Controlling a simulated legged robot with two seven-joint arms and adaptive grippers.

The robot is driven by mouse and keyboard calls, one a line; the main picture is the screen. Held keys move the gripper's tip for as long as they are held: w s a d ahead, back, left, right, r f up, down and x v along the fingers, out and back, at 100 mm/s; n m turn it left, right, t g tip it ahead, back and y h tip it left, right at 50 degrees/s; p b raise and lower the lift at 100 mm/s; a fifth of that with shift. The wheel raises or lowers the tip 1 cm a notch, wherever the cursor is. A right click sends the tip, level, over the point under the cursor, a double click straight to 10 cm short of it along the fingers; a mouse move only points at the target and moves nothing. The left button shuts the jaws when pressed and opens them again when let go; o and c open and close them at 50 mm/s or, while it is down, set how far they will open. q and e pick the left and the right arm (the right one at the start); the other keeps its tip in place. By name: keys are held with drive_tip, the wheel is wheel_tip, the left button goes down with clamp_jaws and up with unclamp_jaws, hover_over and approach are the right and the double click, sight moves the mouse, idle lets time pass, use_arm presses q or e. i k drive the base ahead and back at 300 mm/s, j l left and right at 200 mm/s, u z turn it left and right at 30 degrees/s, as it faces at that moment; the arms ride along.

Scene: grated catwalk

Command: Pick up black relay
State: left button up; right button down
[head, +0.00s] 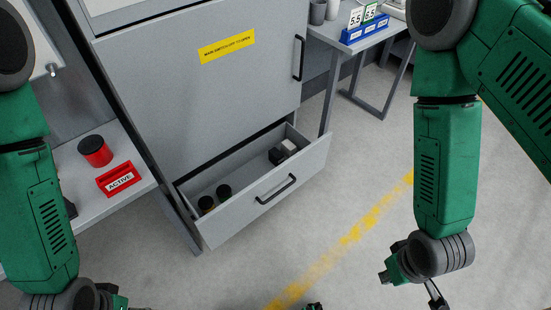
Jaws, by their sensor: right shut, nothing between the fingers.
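A small black block (276,156), which looks like the black relay, lies in the right back part of the open drawer (282,207). A pale block with a dark side (288,147) sits right beside it. My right gripper (436,295) hangs low at the right, above the floor and apart from the drawer. It is shut and empty; its lower end is cut off by the bottom edge. My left gripper (124,302) barely shows at the lower left, and its fingers are out of frame.
Two dark cylinders (224,192) stand in the drawer's left part. The grey cabinet (205,85) rises above it. A table (345,45) stands behind right. The floor in front is clear.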

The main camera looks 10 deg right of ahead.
sight(276, 157)
drive_tip(key=i+l, duration=0.15)
drive_tip(key=l, duration=0.15)
drive_tip(key=i+l+u, duration=0.1)
drive_tip(key=i+l, duration=0.15)
drive_tip(key=l, duration=0.3)
drive_tip(key=i+l, duration=0.2)
drive_tip(key=i+l+u, duration=0.1)
drive_tip(key=i+l, duration=0.15)
drive_tip(key=l, duration=0.2)
drive_tip(key=i+l, duration=0.2)
drive_tip(key=i+l+u, duration=0.1)
drive_tip(key=l, duration=0.35)
drive_tip(key=i+l, duration=0.3)
drive_tip(key=i+l+u, duration=0.1)
drive_tip(key=l, duration=0.3)
drive_tip(key=i+l, duration=0.3)
drive_tip(key=l+u, duration=0.05)
